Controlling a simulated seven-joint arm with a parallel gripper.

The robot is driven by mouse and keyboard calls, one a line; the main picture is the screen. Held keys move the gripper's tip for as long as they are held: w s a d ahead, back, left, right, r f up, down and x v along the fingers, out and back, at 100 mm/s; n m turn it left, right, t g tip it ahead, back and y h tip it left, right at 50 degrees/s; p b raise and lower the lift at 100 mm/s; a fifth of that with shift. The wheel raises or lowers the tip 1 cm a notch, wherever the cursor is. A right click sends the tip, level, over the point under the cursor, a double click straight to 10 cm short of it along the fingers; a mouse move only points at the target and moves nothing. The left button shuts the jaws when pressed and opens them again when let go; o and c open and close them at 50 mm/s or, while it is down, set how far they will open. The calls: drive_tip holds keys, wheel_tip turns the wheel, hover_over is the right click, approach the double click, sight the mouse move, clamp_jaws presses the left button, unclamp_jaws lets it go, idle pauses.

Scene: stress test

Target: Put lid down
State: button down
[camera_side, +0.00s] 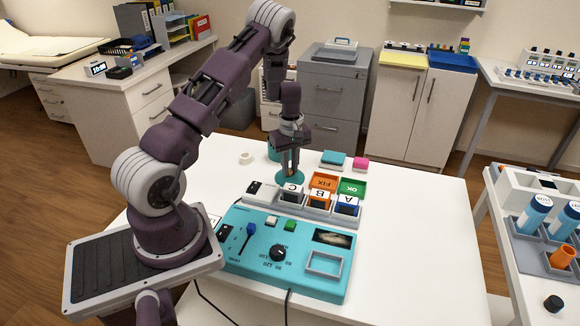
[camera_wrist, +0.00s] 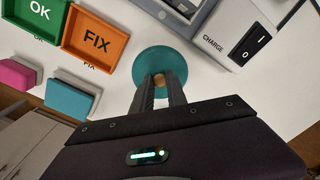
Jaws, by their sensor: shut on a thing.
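The lid is a teal round disc with a small wooden knob. In the wrist view the lid (camera_wrist: 158,57) lies just beyond my fingertips, and in the side view the lid (camera_side: 291,180) is below my gripper. My gripper (camera_side: 289,169) points down and is shut on the knob; in the wrist view my gripper (camera_wrist: 159,86) shows one finger on each side of it. The lid is at or close to the white table top; I cannot tell whether it touches. A teal object (camera_side: 272,152) shows partly behind my gripper.
The orange FIX tray (camera_side: 324,180) and green OK tray (camera_side: 352,187) stand right of the lid. Teal (camera_side: 333,158) and pink (camera_side: 361,164) blocks lie behind them. A grey rack (camera_side: 318,210) and teal control box (camera_side: 235,265) are in front. A white ring (camera_side: 246,158) lies left.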

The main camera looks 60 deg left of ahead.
sight(291, 171)
drive_tip(key=c, duration=1.3)
unclamp_jaws()
wheel_tip(291, 171, up, 12)
drive_tip(key=s+d+r+m+t+h, duration=0.1)
drive_tip(key=s+d+r+m+t, duration=0.2)
drive_tip(key=d+r+m, duration=0.85)
drive_tip(key=s+d+r+m+t, duration=0.1)
drive_tip(key=s+d+r+m, duration=0.1)
drive_tip(key=s+d, duration=0.4)
drive_tip(key=s+d+r+m+t, duration=0.1)
drive_tip(key=s+d+r+m, duration=0.1)
drive_tip(key=s+d, duration=0.3)
drive_tip(key=s+d+r+m+y, duration=0.1)
drive_tip(key=s+d+r+m, duration=0.1)
drive_tip(key=s+d, duration=0.4)
drive_tip(key=shift+s+d+r+m+t, duration=0.15)
drive_tip(key=shift+s+d+r+t, duration=0.05)
drive_tip(key=shift+s+r, duration=0.2)
drive_tip(key=shift+s+d+r+m+t, duration=0.1)
drive_tip(key=shift+s+d+r+t, duration=0.1)
drive_tip(key=shift+s+r, duration=0.15)
